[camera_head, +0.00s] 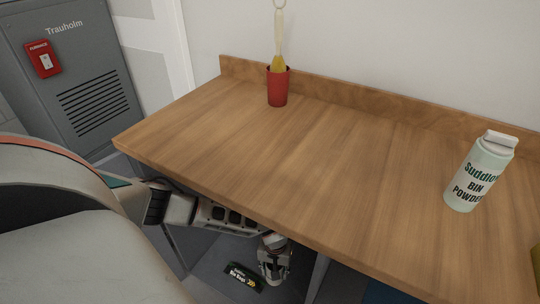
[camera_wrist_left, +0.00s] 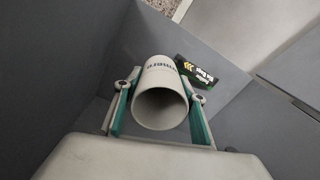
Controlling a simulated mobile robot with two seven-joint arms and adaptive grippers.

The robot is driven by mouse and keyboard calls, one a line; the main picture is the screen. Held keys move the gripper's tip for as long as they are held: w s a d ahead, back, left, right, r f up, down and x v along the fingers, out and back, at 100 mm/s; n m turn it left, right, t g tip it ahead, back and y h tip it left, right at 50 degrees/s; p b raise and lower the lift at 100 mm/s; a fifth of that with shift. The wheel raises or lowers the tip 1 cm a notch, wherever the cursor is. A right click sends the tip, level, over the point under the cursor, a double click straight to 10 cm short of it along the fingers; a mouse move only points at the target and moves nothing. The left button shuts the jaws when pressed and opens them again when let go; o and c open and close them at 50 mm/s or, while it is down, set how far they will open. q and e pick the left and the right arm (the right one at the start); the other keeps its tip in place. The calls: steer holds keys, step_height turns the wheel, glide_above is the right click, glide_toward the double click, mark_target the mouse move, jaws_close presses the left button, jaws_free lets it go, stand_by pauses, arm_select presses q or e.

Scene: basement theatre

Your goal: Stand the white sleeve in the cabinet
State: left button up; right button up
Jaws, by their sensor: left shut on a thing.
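The white sleeve (camera_wrist_left: 158,76) is an open-ended white tube with dark lettering. In the left wrist view its open end faces the camera, and it sits between the two green-sided fingers of my left gripper (camera_wrist_left: 160,90), which is shut on it. In the head view my left gripper (camera_head: 273,264) is below the counter's front edge, at the grey cabinet space (camera_head: 212,252). Grey cabinet walls (camera_wrist_left: 62,65) surround the sleeve in the wrist view. I cannot tell whether the sleeve's far end touches the cabinet floor. My right gripper is not in view.
A dark packet (camera_head: 243,277) lies beside the gripper, close to the sleeve in the wrist view (camera_wrist_left: 205,75). On the wooden counter (camera_head: 300,160) stand a red cup (camera_head: 278,88) with a brush and a bin powder bottle (camera_head: 480,173). The counter edge overhangs my left arm.

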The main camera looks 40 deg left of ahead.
arm_select(q)
steer(key=shift+w+f, duration=0.15)
steer(key=shift+w, duration=0.1)
steer(key=f, duration=0.1)
steer(key=f+b, duration=0.1)
steer(key=f, duration=0.1)
steer(key=s+f+b, duration=0.1)
steer(key=f, duration=0.1)
steer(key=shift+f, duration=0.15)
step_height(320, 180, down, 14)
steer(key=b, duration=0.6)
steer(key=shift+w+f, duration=0.15)
steer(key=shift+w+f+b, duration=0.1)
steer(key=shift+f+b, duration=0.2)
steer(key=shift+w+r, duration=0.1)
steer(key=shift+w, duration=0.1)
steer(key=shift+c, duration=0.4)
steer(key=shift+w+r, duration=0.15)
steer(key=shift+f, duration=0.25)
steer(key=o, duration=1.2)
steer(key=shift+c, duration=0.2)
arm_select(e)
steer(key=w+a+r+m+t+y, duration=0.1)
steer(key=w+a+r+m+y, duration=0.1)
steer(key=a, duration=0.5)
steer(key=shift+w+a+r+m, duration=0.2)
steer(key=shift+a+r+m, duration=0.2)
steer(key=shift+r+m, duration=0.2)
